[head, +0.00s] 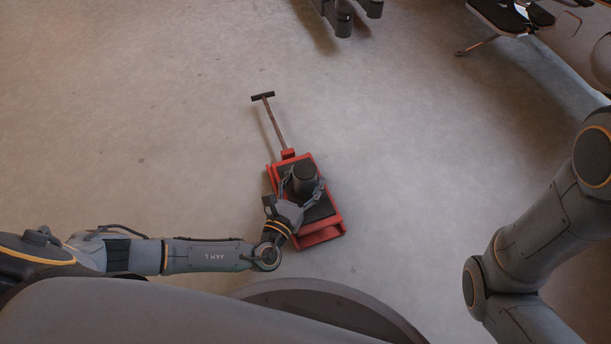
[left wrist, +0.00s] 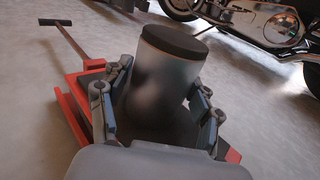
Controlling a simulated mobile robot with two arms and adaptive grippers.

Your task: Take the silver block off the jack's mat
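My right gripper is out of view.
The jack's long handle (head: 275,123) points up and left, ending in a black crossbar. The concrete floor around the jack is clear. A motorcycle (left wrist: 262,28) shows at the upper right of the left wrist view. Dark lift parts (head: 345,15) stand at the top.

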